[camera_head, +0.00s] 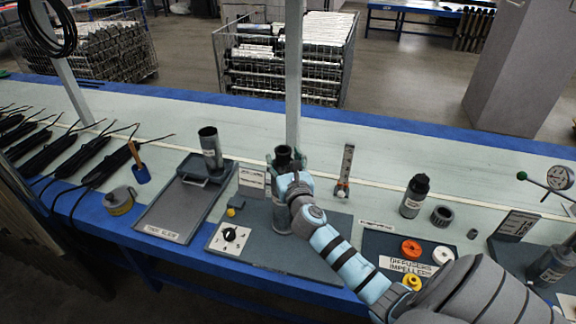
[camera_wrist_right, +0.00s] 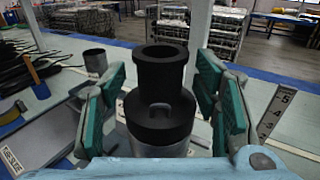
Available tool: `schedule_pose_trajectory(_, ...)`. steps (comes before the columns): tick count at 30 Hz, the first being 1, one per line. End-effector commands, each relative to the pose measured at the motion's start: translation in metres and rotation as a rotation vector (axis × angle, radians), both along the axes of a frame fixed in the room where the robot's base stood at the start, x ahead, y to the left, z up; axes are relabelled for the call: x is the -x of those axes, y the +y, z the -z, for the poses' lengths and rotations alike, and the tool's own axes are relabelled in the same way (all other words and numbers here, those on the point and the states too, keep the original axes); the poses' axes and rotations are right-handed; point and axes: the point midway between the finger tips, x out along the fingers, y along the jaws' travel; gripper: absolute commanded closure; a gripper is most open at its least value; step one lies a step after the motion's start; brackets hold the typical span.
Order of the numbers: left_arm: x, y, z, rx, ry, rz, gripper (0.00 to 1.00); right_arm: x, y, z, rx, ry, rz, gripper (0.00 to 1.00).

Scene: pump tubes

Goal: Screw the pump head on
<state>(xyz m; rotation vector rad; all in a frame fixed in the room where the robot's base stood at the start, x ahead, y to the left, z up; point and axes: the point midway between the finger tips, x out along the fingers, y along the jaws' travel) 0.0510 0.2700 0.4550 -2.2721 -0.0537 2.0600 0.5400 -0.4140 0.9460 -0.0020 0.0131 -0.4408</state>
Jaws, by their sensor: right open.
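The black pump head (camera_wrist_right: 160,100), with a wide round flange and a small lug on its side, stands upright on top of a grey tube (camera_wrist_right: 160,148) in the right wrist view. In the head view, the pump head (camera_head: 284,153) shows just beyond my right gripper (camera_head: 287,162), and the grey tube (camera_head: 281,218) is partly hidden by my right arm. My right gripper (camera_wrist_right: 162,82) is open, with one green-padded finger on each side of the pump head and gaps showing between. The seam between head and tube is too unclear to judge the thread. My left gripper is out of view.
A grey tray (camera_head: 160,215) and an upright grey tube (camera_head: 211,150) are at the left. A black bottle (camera_head: 414,195), black ring (camera_head: 442,215) and parts tray (camera_head: 375,243) are at the right. A post (camera_head: 294,75) rises close behind the gripper.

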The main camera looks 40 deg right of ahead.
Motion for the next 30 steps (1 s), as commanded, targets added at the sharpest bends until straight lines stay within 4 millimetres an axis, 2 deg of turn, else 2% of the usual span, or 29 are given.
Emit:
schedule_pose_trajectory(6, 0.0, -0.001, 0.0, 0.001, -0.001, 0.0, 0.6, 0.054, 0.026, 0.0, 0.0, 0.001, -0.003, 0.44)
schedule_pose_trajectory(9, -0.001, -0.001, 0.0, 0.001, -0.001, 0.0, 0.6, 0.076, 0.036, -0.001, -0.001, 0.0, -0.002, 0.44)
schedule_pose_trajectory(12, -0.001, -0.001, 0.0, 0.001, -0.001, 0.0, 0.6, 0.09, 0.043, -0.001, 0.0, -0.001, -0.001, 0.44)
schedule_pose_trajectory(16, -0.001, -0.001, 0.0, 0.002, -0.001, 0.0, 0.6, 0.096, 0.045, -0.002, 0.001, -0.002, -0.001, 0.44)
schedule_pose_trajectory(30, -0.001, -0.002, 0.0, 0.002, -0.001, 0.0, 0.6, 0.095, 0.045, -0.002, 0.001, -0.002, -0.001, 0.44)
